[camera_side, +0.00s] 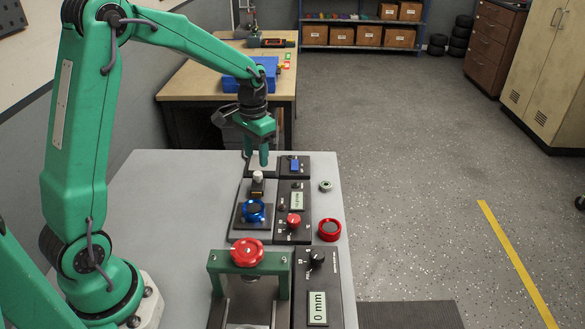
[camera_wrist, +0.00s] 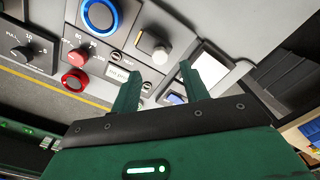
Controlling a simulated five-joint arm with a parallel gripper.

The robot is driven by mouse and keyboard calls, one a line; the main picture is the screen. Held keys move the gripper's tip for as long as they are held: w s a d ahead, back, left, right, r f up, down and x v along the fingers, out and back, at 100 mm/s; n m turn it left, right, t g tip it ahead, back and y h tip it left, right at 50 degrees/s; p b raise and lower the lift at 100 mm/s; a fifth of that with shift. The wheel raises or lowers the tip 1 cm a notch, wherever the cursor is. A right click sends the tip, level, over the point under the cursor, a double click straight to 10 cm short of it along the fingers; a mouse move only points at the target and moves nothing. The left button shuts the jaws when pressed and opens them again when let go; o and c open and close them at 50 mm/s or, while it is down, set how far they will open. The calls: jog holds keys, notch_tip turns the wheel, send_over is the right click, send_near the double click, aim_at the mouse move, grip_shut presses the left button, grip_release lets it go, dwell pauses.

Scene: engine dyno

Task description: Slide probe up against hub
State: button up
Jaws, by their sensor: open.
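What looks like the probe (camera_side: 257,188), a small dark and yellow block with a white cap, stands on a dark plate on the grey bench. It also shows in the wrist view (camera_wrist: 155,45), with a pale rounded end. What looks like the hub (camera_side: 253,210), a blue ring with a dark centre, lies on the same plate, nearer the side camera. In the wrist view the blue ring (camera_wrist: 98,15) is at the top left, with a gap between it and the probe. My gripper (camera_side: 257,158) is open and empty, above and just beyond the probe. Its fingers (camera_wrist: 160,70) point down.
A control panel (camera_side: 301,228) with a red knob and display stands right of the hub. A red-wheeled green press (camera_side: 247,256) and a black-dial panel (camera_side: 317,262) are in front.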

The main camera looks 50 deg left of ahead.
aim_at(257, 173)
jog(key=shift+f, duration=2.75)
grip_shut()
